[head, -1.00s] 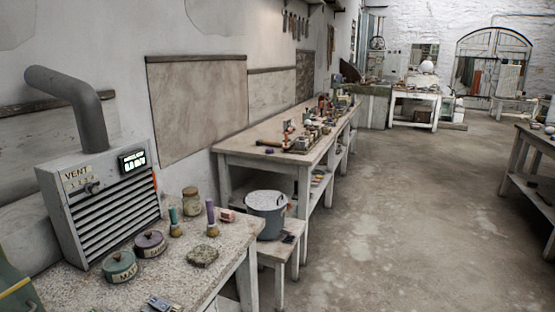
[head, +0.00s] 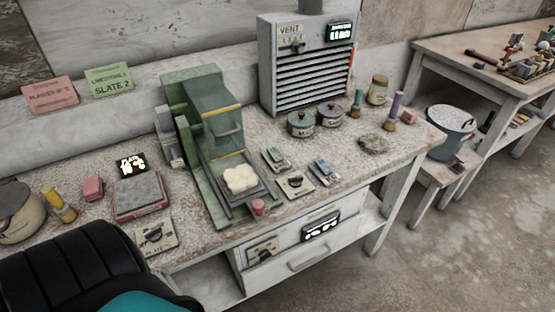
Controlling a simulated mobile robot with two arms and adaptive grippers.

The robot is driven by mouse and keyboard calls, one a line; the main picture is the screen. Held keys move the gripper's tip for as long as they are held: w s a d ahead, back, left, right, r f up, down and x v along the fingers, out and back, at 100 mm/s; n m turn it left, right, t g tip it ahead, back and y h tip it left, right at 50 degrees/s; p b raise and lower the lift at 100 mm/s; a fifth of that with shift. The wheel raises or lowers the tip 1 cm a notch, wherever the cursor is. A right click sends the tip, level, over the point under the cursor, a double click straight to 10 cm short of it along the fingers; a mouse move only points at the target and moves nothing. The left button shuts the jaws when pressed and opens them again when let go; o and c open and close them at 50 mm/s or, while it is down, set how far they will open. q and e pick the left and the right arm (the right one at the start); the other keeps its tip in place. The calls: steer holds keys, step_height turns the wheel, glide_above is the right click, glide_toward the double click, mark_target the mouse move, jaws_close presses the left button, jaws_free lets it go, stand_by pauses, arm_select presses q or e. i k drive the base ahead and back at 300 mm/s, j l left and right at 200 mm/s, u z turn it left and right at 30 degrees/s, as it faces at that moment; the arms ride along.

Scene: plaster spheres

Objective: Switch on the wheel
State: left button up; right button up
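I cannot pick out a wheel for certain in the head view. A green machine (head: 207,112) with a hood and handle stands on the speckled bench, with a white lumpy piece (head: 240,179) on its bed and a small red knob (head: 258,207) at its front. A plate with a dark rotary knob (head: 295,182) lies to its right. Another knob plate (head: 154,236), its lettering partly readable as "PLATE", lies at the front left. A third knob (head: 262,251) is on the drawer front beside a lit display (head: 320,228).
A grey vent box (head: 308,75) stands at the back, with lidded pots (head: 301,124) before it. A scale-like block (head: 137,196) with a lit display is at left, near a cream pot (head: 17,212). A black and teal shape covers the lower left.

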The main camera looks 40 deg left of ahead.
mark_target(273, 151)
steer(key=u, duration=1.25)
